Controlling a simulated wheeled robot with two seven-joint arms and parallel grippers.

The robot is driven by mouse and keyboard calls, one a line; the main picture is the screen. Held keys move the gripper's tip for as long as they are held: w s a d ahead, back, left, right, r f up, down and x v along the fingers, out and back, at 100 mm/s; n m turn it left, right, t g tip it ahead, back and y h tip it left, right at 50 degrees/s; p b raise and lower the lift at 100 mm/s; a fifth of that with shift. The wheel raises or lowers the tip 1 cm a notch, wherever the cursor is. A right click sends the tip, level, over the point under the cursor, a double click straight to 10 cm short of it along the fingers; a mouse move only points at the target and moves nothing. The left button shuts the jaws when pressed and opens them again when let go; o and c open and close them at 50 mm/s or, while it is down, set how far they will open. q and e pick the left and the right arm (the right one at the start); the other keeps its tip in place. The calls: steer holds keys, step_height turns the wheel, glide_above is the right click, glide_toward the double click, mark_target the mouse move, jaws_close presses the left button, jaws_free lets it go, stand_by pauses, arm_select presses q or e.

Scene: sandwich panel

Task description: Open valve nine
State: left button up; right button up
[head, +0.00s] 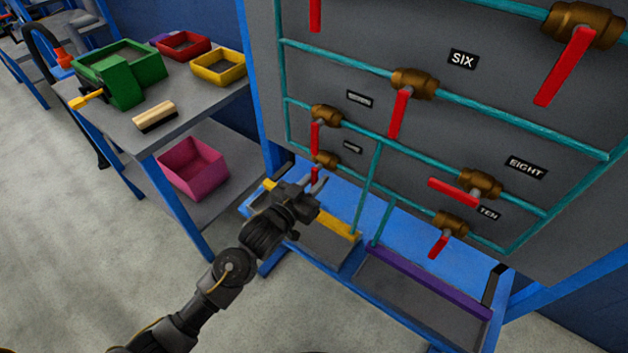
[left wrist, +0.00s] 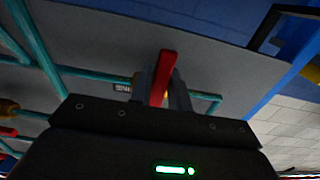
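The lowest left valve on the grey panel has a brass body (head: 326,159) and a red handle (head: 315,175) that hangs down. The small label (head: 352,147) near it is too small to read; by its place beside the TEN row I take this as valve nine. My left gripper (head: 316,183) is at this handle, with its fingers apart on either side. In the left wrist view the red handle (left wrist: 164,75) stands between the two grey fingers, and the valve body behind is mostly hidden. I cannot tell whether the fingers touch it. My right gripper is not in view.
Another valve's red handle (head: 315,137) hangs just above. Teal pipes (head: 368,188) run close to the right. Below are a yellow-edged tray (head: 322,243) and a purple-edged tray (head: 425,285). A side table (head: 190,100) with bins stands to the left.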

arm_select(q)
jaws_close()
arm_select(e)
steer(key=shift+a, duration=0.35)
arm_select(q)
steer(key=shift+w+a+r+m+p, duration=0.2)
steer(key=shift+a+m+p, duration=0.1)
steer(key=shift+m+p, duration=0.55)
steer(key=m, duration=0.2)
steer(key=a+m, duration=0.1)
steer(key=m, duration=0.1)
steer(key=shift+w+p, duration=0.35)
steer(key=shift+o, duration=2.4)
jaws_free()
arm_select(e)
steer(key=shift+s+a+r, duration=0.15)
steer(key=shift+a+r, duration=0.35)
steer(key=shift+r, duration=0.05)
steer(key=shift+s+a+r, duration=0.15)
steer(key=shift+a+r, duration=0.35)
